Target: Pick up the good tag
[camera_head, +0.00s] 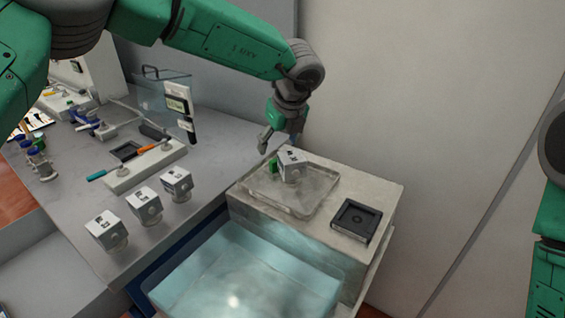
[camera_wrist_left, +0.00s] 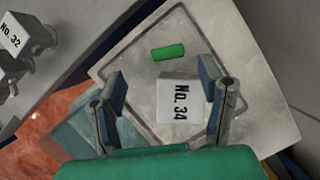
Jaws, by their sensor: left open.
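A small green piece (camera_head: 272,167), which looks like the good tag, lies in a shallow clear tray (camera_head: 318,207). Next to it in the tray is a white cube (camera_head: 290,160). In the left wrist view the green tag (camera_wrist_left: 168,52) lies flat just beyond the cube marked No. 34 (camera_wrist_left: 180,97), with a small gap between them. My left gripper (camera_head: 276,147) is open and empty above the tray. In the left wrist view its two fingers (camera_wrist_left: 161,88) stand on either side of the cube's picture, and the tag lies ahead of the fingertips. My right gripper is out of view.
The tray sits on a pale block with a black square device (camera_head: 356,220) at its right. A water-blue clear bin (camera_head: 250,280) is in front. Several numbered cubes, including one (camera_head: 144,205), stand on the grey bench (camera_head: 75,215) at left. A clear upright panel (camera_head: 160,95) stands behind.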

